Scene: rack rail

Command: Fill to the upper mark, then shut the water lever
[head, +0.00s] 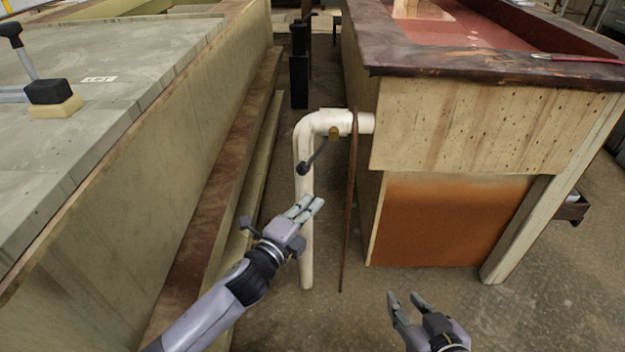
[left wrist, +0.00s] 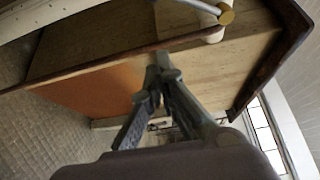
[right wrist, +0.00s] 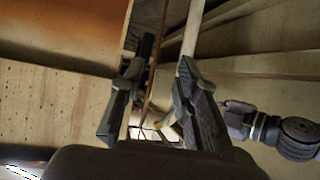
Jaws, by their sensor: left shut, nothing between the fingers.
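The water lever (head: 317,153) is a dark rod with a black knob, slanting down-left from a brass hub (head: 333,132) on the white pipe (head: 304,150). The hub also shows at the top of the left wrist view (left wrist: 226,15). The pipe runs from the wooden tank (head: 445,125), bends and drops toward the floor. The tank's inside is red; I cannot make out a water level or an upper mark. My left gripper (head: 306,208) is shut and empty, below the lever knob and apart from it. My right gripper (head: 405,298) is open and empty, low in front of the tank.
A thin brown strip (head: 350,210) hangs beside the pipe. Red-handled pliers (head: 575,58) lie on the tank's dark rim. A long grey-topped bench (head: 150,60) stands at left with a black and tan block (head: 54,100) on it.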

